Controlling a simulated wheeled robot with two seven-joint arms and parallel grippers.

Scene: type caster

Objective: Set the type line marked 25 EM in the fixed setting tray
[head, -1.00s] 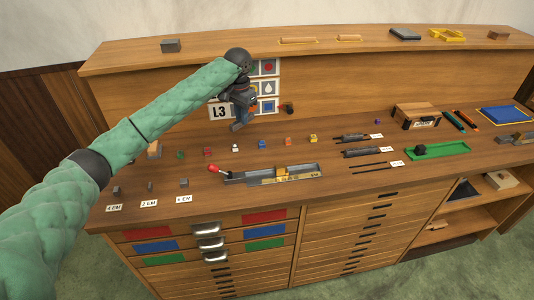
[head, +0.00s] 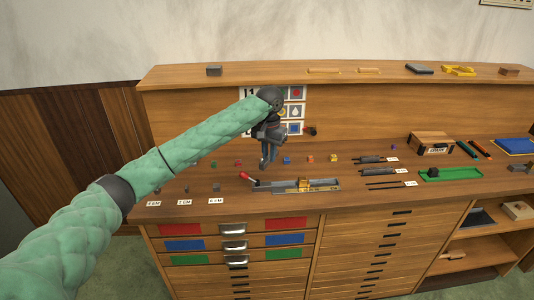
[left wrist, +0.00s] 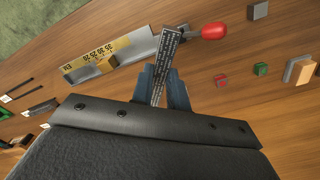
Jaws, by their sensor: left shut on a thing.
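My left gripper (head: 266,163) is shut on a slim dark strip with rows of pale marks, like a line of type (left wrist: 166,62). The left wrist view shows it standing out between the fingers (left wrist: 163,88); I cannot read its size. The fixed setting tray (head: 325,187) is a long grey channel with a brass slide and a red-knobbed lever (head: 244,176) at its left end. It also shows in the left wrist view (left wrist: 138,47), with a yellow numbered scale. The gripper is above and behind the tray's left part. My right gripper is not in view.
Dark strips with white labels (head: 391,159) lie right of the setting tray. A green tray (head: 462,175) holds a dark block. Small coloured blocks stand behind the setting tray; grey pieces with EM labels (head: 216,201) lie at left. Bare bench lies in front.

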